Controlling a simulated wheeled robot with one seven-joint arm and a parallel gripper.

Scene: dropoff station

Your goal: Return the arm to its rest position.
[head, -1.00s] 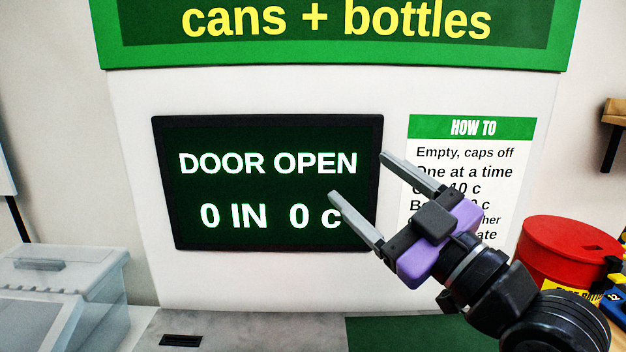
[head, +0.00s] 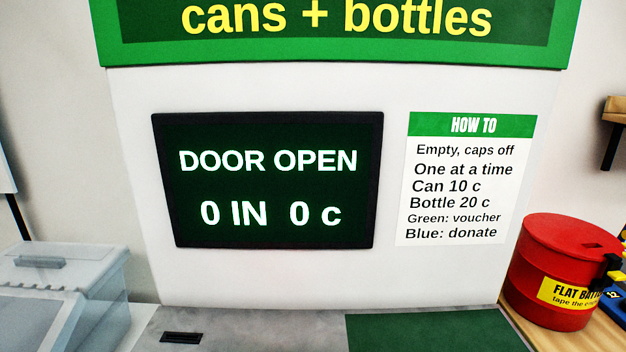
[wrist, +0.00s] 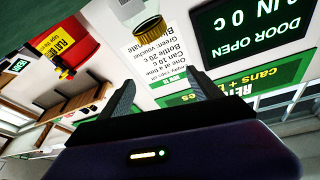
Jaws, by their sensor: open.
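My gripper (wrist: 160,78) shows in the wrist view, with two dark fingers spread apart and nothing between them. It is out of the head view. The wrist view looks at the machine from a turned, upside-down angle. The machine's dark screen (head: 268,182) reads "DOOR OPEN" and "0 IN 0 c" in the head view. It also shows in the wrist view (wrist: 255,35), to the right of my fingers. The arm itself is hidden from the head view.
A "HOW TO" sheet (head: 467,180) is beside the screen. A red drum (head: 550,258) stands at right on a wooden surface. A grey lidded bin (head: 62,295) is at left. A pale object with a gold rim (wrist: 148,27) shows in the wrist view. The space before the screen is clear.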

